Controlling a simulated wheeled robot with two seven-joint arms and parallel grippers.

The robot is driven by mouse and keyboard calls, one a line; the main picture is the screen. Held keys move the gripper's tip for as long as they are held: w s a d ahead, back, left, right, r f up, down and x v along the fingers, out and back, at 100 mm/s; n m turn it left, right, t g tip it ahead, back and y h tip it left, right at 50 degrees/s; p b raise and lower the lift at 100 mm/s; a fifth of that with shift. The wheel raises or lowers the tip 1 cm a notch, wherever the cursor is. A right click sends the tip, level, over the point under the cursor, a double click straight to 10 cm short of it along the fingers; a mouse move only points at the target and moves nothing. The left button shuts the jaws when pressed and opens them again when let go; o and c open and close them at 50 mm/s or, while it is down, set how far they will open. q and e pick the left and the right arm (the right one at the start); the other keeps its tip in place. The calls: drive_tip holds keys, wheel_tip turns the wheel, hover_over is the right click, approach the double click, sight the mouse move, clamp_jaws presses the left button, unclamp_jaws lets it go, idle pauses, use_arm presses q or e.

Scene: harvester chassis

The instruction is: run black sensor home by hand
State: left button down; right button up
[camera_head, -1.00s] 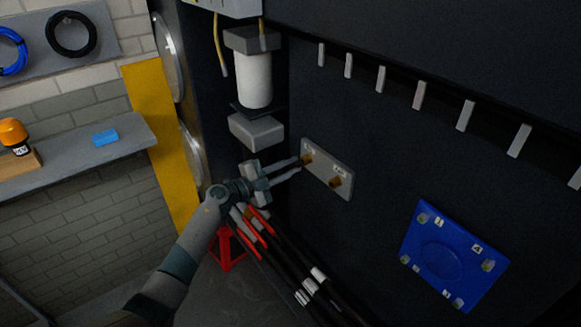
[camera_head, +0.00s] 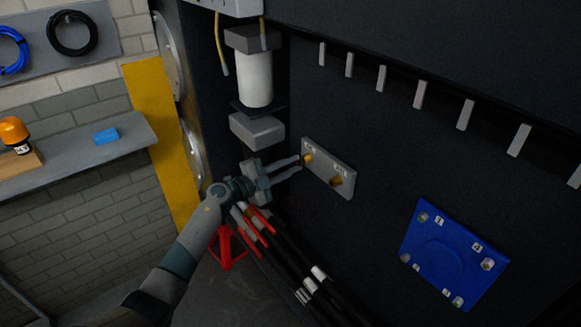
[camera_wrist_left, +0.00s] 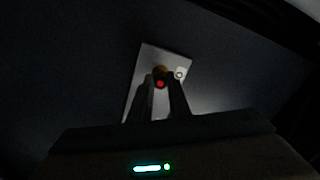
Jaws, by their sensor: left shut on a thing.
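A light grey plate (camera_head: 345,167) with two brass ports is fixed to the dark chassis wall. My left gripper (camera_head: 300,164) reaches in from the left, with its fingertips at the upper left brass port (camera_head: 308,158). In the left wrist view the fingers (camera_wrist_left: 161,88) are shut on a small dark part with a red end, which I take for the black sensor (camera_wrist_left: 160,84). It lines up with the brass port behind it. The fingers hide most of it, so I cannot tell how deep it sits. The other brass port (camera_head: 336,180) is free of my gripper. My right gripper is not in view.
A grey block under a white filter canister (camera_head: 254,80) hangs just above my left gripper. Black cables with red ends (camera_head: 262,222) run close below it. A blue plate (camera_head: 452,256) is on the wall to the right. A shelf (camera_head: 90,160) stands at the left.

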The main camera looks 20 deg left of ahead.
use_arm(q)
drive_tip(key=shift+m+b, duration=3.5)
drive_tip(key=shift+m, duration=2.3)
drive_tip(key=c, duration=1.6)
unclamp_jaws()
drive_tip(key=shift+r, duration=0.2)
drive_tip(key=shift+c, duration=1.1)
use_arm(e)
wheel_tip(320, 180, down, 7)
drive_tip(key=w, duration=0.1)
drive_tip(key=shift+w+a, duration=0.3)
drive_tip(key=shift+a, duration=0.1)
use_arm(q)
drive_tip(key=shift+p+v, duration=0.4)
drive_tip(key=shift+v, duration=0.65)
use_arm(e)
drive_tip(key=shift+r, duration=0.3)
